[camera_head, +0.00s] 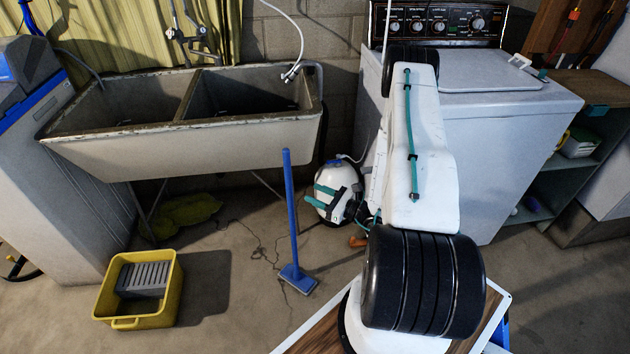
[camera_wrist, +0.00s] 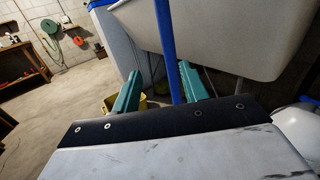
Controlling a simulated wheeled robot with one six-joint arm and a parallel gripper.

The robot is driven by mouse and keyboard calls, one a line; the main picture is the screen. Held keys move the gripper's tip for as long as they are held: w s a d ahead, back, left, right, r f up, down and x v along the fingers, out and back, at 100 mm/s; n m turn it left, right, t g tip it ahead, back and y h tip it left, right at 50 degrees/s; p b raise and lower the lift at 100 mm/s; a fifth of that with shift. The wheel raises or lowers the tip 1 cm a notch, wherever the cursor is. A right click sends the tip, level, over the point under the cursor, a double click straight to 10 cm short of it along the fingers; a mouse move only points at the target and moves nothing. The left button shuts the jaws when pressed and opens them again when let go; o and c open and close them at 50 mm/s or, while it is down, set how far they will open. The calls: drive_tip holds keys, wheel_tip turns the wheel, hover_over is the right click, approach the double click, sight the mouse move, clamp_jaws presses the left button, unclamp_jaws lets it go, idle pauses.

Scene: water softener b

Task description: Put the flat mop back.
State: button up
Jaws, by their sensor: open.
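The flat mop (camera_head: 292,215) has a blue handle and a small blue head, and stands nearly upright on the floor in front of the sink. My gripper (camera_head: 314,195) is open, its teal fingers just right of the handle in the head view. In the wrist view, the blue handle (camera_wrist: 170,55) shows in the gap of my gripper (camera_wrist: 160,70), nearer the right finger. I cannot tell if the handle is between the fingertips or just beyond them. The mop head is hidden there.
A yellow bucket (camera_head: 139,318) with a grey wringer stands on the floor left of the mop. The double sink (camera_head: 200,148) overhangs behind. A white washing machine (camera_head: 505,130) stands right, behind my arm. A blue-grey cabinet (camera_head: 75,180) stands left. Floor between bucket and mop is clear.

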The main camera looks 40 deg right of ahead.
drive_tip(key=w+a+r+n+g+y, duration=0.1)
drive_tip(key=a+r+n+g+y, duration=0.35)
drive_tip(key=r, duration=0.45)
drive_tip(key=w+a+r+n+g+y, duration=0.2)
drive_tip(key=a+r+n+g+y, duration=0.15)
drive_tip(key=a+r+n, duration=0.35)
drive_tip(key=s+a+r+n+g, duration=0.6)
drive_tip(key=a+r+n+g, duration=0.25)
drive_tip(key=r, duration=0.45)
drive_tip(key=s+a+r+n+g+h, duration=0.4)
drive_tip(key=s+a+r+n+h, duration=0.2)
drive_tip(key=s, duration=0.4)
drive_tip(key=s+d+r+n+t+h, duration=0.2)
drive_tip(key=s+n+h, duration=0.1)
drive_tip(key=s+h, duration=0.1)
drive_tip(key=s+d+r+n+t+h, duration=0.2)
drive_tip(key=s+r+h, duration=0.1)
drive_tip(key=s, duration=0.3)
drive_tip(key=shift+s+d+r+n+h, duration=0.15)
drive_tip(key=shift+s+r+n+h, duration=0.2)
drive_tip(key=shift+h, duration=0.35)
drive_tip(key=shift+f+t, duration=0.1)
drive_tip(key=shift+t, duration=0.15)
